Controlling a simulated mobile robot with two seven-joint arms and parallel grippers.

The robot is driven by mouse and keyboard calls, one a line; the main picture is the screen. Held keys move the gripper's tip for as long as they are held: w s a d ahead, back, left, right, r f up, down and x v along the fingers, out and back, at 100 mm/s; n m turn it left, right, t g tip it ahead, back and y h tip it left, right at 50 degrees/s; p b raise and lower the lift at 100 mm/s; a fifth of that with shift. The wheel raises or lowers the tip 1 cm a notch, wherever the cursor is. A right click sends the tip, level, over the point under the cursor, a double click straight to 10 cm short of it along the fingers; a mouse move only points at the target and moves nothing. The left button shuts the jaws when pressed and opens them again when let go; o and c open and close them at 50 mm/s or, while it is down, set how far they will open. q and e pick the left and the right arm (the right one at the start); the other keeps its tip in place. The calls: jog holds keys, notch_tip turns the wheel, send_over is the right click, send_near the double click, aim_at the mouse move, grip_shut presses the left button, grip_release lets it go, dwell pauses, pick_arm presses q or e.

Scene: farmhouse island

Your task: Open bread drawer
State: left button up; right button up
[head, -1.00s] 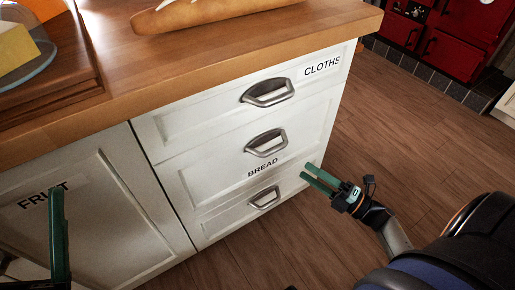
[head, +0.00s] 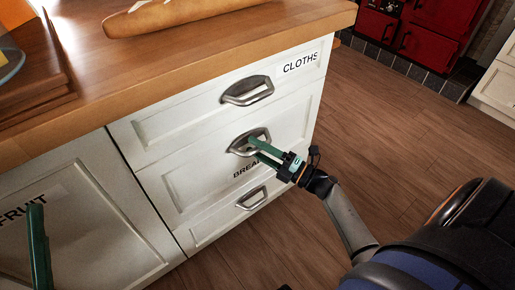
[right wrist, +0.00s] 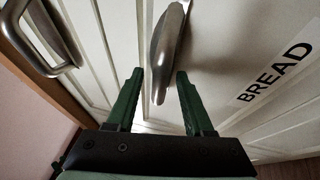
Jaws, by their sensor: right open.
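The bread drawer is the white middle drawer (head: 180,188) of the island, and it is shut. Its silver cup handle (head: 238,146) shows in the head view, partly behind my right gripper (head: 252,147). The BREAD label sits below this handle and is partly covered by the gripper. In the right wrist view the handle (right wrist: 167,50) lies between the two spread green fingers of my right gripper (right wrist: 158,78), which is open. I cannot tell whether they touch it. One green finger of my left gripper (head: 38,240) shows at the lower left, in front of the FRUIT door.
The CLOTHS drawer handle (head: 247,91) is above and a bottom drawer handle (head: 252,198) below. A bread loaf (head: 170,14) lies on the wooden worktop (head: 220,48). The wooden floor (head: 380,140) to the right is clear up to a red stove (head: 415,30).

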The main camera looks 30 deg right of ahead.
jog(key=shift+c, duration=0.4)
grip_shut()
dwell(0.9)
